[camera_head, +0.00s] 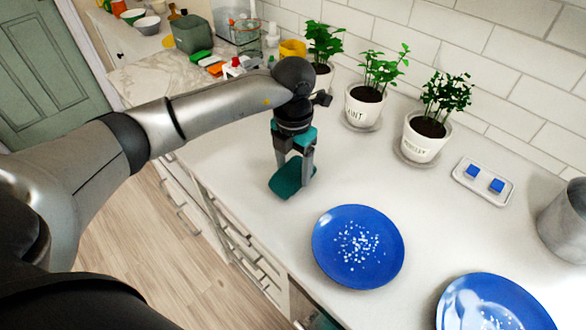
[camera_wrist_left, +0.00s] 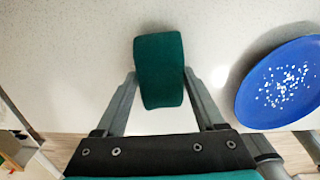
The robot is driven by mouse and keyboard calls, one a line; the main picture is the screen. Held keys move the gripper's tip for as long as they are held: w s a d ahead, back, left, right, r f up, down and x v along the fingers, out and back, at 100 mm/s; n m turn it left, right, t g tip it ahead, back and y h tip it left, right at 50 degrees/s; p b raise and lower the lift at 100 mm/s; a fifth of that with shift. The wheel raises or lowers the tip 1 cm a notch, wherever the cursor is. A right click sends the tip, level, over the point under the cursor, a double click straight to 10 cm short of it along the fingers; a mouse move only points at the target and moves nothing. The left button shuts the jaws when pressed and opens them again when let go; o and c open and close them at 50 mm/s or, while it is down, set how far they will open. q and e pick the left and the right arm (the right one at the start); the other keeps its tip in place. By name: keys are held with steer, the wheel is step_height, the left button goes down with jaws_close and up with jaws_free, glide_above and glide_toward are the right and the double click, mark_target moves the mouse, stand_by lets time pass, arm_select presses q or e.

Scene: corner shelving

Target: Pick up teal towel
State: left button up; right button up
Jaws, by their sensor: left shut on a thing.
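The teal towel (camera_head: 287,178) is a small dark teal folded piece over the white counter, left of the near blue plate. My left gripper (camera_head: 296,172) points down at it, with its fingers on either side. In the left wrist view the teal towel (camera_wrist_left: 160,70) sits between the two fingertips of my left gripper (camera_wrist_left: 160,82), which is shut on it. I cannot tell whether the towel still touches the counter. My right gripper is not in view.
A blue plate (camera_head: 338,267) with white crumbs lies right of the towel, and a second blue plate (camera_head: 470,310) is at the bottom right. Potted plants (camera_head: 425,138) line the wall. A white tray (camera_head: 483,184) holds two blue blocks. Coloured items (camera_head: 215,69) stand at the back left.

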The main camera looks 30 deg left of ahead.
mark_target(293, 167)
arm_select(q)
step_height(293, 167, up, 20)
steer(key=p, duration=0.2)
steer(key=shift+f, duration=0.1)
steer(key=o, duration=0.8)
steer(key=c, duration=0.6)
